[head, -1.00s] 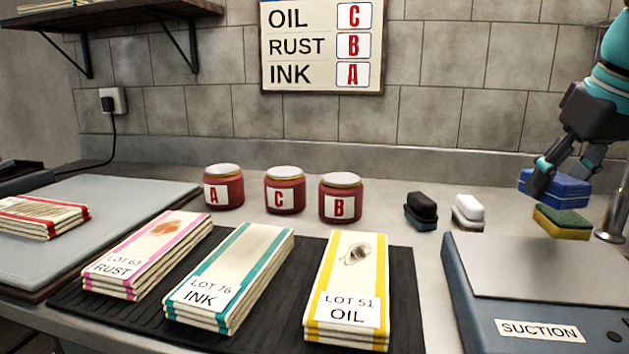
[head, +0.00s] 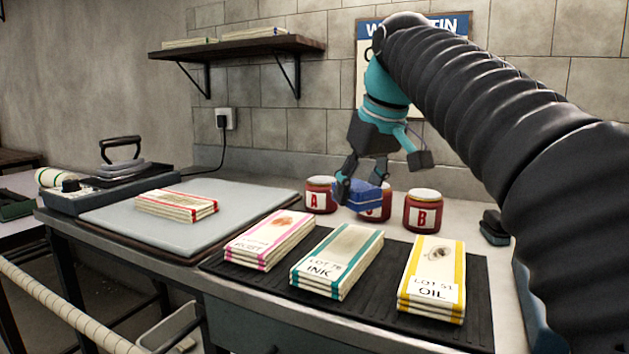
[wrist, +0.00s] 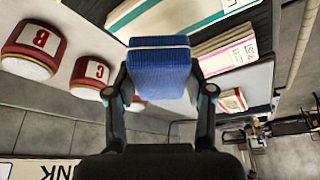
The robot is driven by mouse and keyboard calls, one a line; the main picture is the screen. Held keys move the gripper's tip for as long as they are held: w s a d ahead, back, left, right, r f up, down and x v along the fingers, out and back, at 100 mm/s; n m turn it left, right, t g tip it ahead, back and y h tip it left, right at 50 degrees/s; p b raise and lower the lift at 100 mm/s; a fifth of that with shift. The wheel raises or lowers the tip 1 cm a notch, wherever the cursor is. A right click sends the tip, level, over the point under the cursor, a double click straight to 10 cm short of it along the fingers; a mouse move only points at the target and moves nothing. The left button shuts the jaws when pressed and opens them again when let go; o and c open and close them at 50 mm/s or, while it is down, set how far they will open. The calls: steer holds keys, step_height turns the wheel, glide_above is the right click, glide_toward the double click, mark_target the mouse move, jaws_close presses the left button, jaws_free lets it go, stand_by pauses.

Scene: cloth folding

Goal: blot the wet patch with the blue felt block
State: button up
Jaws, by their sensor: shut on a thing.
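The blue felt block (head: 361,197) is held between the fingers of my gripper (head: 364,185), above the table and behind the folded teal-striped INK cloth (head: 337,262). In the wrist view the block (wrist: 160,68) sits between both fingers. The INK cloth shows a faint greyish patch on its top; I cannot tell for sure whether it is wet. The pink-striped RUST cloth (head: 270,240) has a brown-orange stain. The yellow-striped OIL cloth (head: 432,280) has a dark stain. The block is apart from all the cloths.
Red jars A (head: 320,195) and B (head: 422,211) stand behind the cloths; jar C (wrist: 89,77) is partly hidden behind the block in the head view. The three cloths lie on a black ribbed mat (head: 478,325). A red-striped cloth (head: 176,205) lies on a pale board (head: 110,219) at left.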

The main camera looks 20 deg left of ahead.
mark_target(348, 238)
steer(key=shift+w+a+r+m, duration=0.15)
steer(key=shift+w+a+m, duration=0.15)
steer(key=shift+w+a, duration=0.1)
steer(key=shift+w, duration=0.15)
steer(key=shift+a+f+b, duration=0.1)
steer(key=shift+f+b, duration=0.65)
steer(key=shift+f, duration=2.45)
steer(key=shift+f+b, duration=0.35)
steer(key=shift+f, duration=0.2)
steer(key=shift+r, duration=0.1)
step_height(348, 238, up, 2)
steer(key=p, duration=0.2)
steer(key=shift+r+p, duration=0.2)
steer(key=shift+p, duration=0.1)
steer(key=shift+r, duration=2.25)
steer(key=shift+f, duration=0.1)
steer(key=shift+f+b, duration=2.4)
steer(key=shift+f, duration=0.5)
